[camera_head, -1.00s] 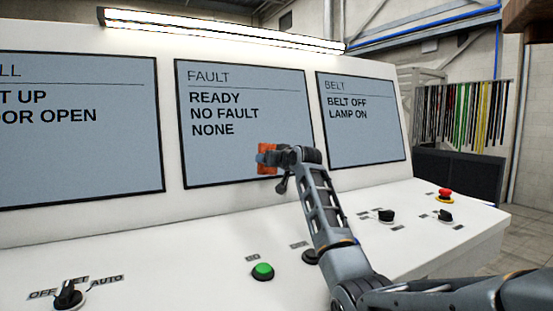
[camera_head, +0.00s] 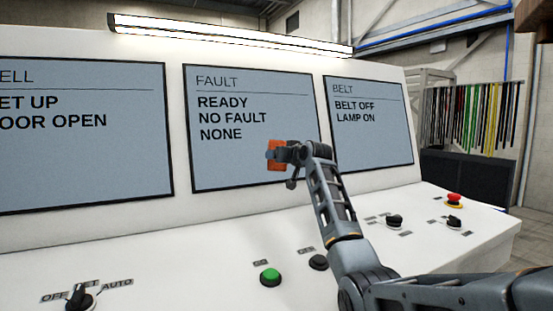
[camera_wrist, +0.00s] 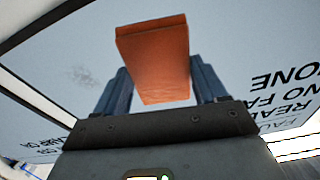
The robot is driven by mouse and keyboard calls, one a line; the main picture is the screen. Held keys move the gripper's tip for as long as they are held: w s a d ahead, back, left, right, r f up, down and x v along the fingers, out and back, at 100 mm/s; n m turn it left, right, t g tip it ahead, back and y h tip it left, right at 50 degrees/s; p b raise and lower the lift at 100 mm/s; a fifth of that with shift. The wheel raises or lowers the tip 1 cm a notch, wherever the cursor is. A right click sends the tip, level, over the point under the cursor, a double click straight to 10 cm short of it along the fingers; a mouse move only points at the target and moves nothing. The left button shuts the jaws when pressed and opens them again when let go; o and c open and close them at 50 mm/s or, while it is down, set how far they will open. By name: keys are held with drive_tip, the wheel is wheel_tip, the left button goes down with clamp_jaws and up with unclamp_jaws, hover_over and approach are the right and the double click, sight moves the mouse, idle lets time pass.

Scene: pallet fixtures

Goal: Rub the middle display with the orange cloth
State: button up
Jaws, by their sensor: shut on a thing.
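The middle display (camera_head: 235,165) is a grey-blue screen headed FAULT, with READY, NO FAULT and NONE below. My gripper (camera_head: 284,155) is in front of its lower right part. It is shut on the orange cloth (camera_head: 273,155), a folded block. In the wrist view, the cloth (camera_wrist: 155,60) sits between the two fingers of my gripper (camera_wrist: 160,95), with the display (camera_wrist: 230,50) behind it, its text upside down. A faint dark smudge (camera_wrist: 90,76) shows on the grey screen left of the cloth. I cannot tell whether the cloth touches the screen.
A left display (camera_head: 85,160) and a BELT display (camera_head: 370,140) flank it. The white console shelf below carries a selector knob (camera_head: 80,297), a green button (camera_head: 270,277), a black button (camera_head: 318,262), other black knobs (camera_head: 394,221) and a red emergency button (camera_head: 454,200).

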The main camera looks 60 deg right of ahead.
drive_tip(key=s+d+b, duration=0.3)
drive_tip(key=s+d, duration=0.4)
drive_tip(key=d, duration=0.4)
drive_tip(key=shift+d, duration=0.15)
idle(1.1)
drive_tip(key=shift+w, duration=0.15)
drive_tip(key=w+a+p, duration=0.4)
drive_tip(key=w+a, duration=0.3)
drive_tip(key=a, duration=0.6)
drive_tip(key=shift+w, duration=0.35)
idle(0.9)
drive_tip(key=v, duration=0.6)
drive_tip(key=shift+r, duration=0.35)
